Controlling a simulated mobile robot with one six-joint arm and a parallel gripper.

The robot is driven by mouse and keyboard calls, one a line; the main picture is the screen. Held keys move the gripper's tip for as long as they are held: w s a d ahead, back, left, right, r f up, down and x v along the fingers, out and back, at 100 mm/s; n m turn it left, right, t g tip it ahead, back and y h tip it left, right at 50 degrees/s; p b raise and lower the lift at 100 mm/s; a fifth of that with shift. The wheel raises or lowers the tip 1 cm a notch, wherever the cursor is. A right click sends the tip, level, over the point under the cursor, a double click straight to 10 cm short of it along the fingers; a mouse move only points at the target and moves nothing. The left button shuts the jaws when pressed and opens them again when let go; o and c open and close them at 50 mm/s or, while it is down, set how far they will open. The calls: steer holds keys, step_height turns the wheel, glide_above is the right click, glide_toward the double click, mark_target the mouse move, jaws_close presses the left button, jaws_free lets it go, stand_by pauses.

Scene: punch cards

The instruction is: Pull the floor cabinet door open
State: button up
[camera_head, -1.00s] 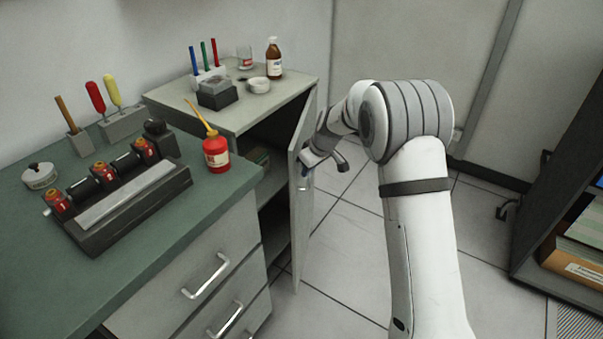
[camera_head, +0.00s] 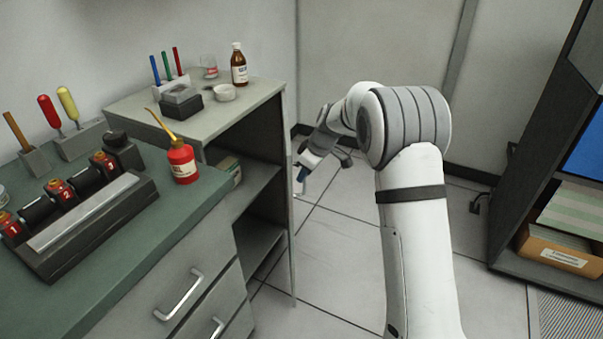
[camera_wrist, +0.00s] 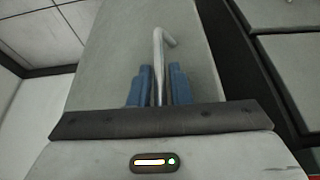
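The floor cabinet (camera_head: 262,113) stands beyond the green bench, its front open and its dark shelves showing. Its grey door (camera_head: 291,215) stands swung out and is seen nearly edge-on. In the wrist view the door's flat face (camera_wrist: 115,60) fills the middle, with a bar handle (camera_wrist: 158,50) on it. My gripper (camera_head: 302,180) is at the door's outer side. In the wrist view its blue fingers (camera_wrist: 160,88) lie close on both sides of the handle, closed on it. The exact contact is hard to see.
The green bench (camera_head: 95,270) with drawers is at the left. A red oil bottle (camera_head: 182,162) stands near its edge. A brown bottle (camera_head: 239,66) and dishes sit on the cabinet top. A dark shelf unit (camera_head: 520,200) is at the right. Tiled floor between is clear.

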steer(key=shift+o, duration=1.4)
steer(key=shift+w, duration=0.1)
steer(key=v, duration=0.7)
steer(key=shift+d+r+p, duration=0.15)
steer(key=shift+r+p, duration=0.2)
steer(key=shift+c, duration=0.4)
